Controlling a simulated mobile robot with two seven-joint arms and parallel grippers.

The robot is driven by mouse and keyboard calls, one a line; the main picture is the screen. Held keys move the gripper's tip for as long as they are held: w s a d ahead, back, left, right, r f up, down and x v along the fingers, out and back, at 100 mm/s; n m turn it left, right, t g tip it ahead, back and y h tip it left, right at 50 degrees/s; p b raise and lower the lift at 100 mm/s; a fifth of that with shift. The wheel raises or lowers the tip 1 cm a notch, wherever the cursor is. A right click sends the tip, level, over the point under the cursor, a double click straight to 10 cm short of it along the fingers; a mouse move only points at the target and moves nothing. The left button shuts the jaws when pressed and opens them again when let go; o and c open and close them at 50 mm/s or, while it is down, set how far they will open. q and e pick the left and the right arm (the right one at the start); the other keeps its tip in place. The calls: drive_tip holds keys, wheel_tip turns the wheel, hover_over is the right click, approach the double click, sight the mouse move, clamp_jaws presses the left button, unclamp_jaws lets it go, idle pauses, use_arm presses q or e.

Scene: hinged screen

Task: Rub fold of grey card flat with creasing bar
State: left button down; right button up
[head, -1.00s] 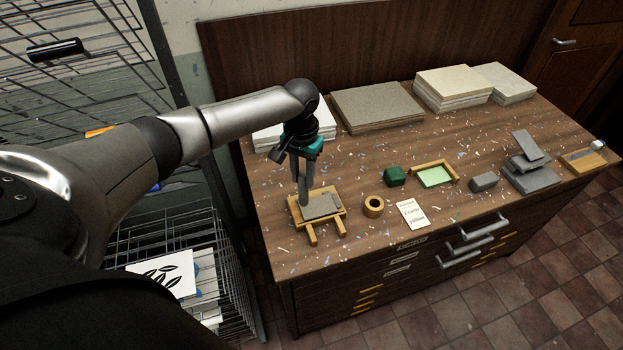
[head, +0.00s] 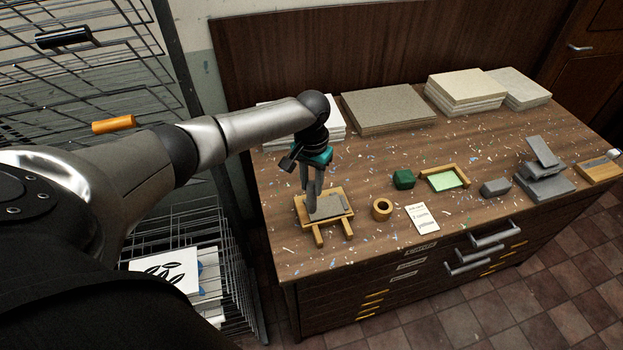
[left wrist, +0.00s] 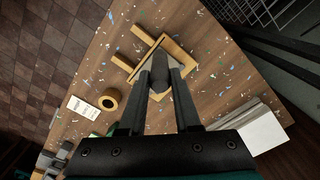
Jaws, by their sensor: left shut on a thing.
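The grey card (head: 328,206) lies on a small wooden stand (head: 347,226) near the left front of the cabinet top. My left gripper (head: 312,203) points down over the left part of the card. Its fingers are shut on a dark grey bar, the creasing bar (left wrist: 159,72), seen between the fingertips in the left wrist view. The bar's lower end is at or just above the card; I cannot tell if it touches. The fingers and bar hide part of the card and its fold. My right gripper is not in view.
A wooden ring (head: 382,209), a printed note (head: 422,218), a green block (head: 404,179) and a wooden frame with a green panel (head: 445,178) lie right of the stand. Stacked boards (head: 388,108) stand behind. A wire rack (head: 215,235) is at left. Paper scraps litter the top.

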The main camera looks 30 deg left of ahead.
sight(313, 194)
use_arm(q)
drive_tip(key=shift+f+b, duration=0.45)
drive_tip(key=shift+f, duration=0.5)
drive_tip(key=shift+f, duration=0.35)
drive_tip(key=shift+f, duration=0.55)
drive_tip(key=shift+d, duration=0.1)
idle(0.3)
drive_tip(key=shift+w+d+b, duration=0.6)
drive_tip(key=shift+w+d, duration=0.4)
drive_tip(key=shift+w, duration=0.1)
drive_tip(key=shift+w+d+b, duration=0.85)
drive_tip(key=shift+w+d, duration=0.1)
drive_tip(key=shift+w, duration=0.25)
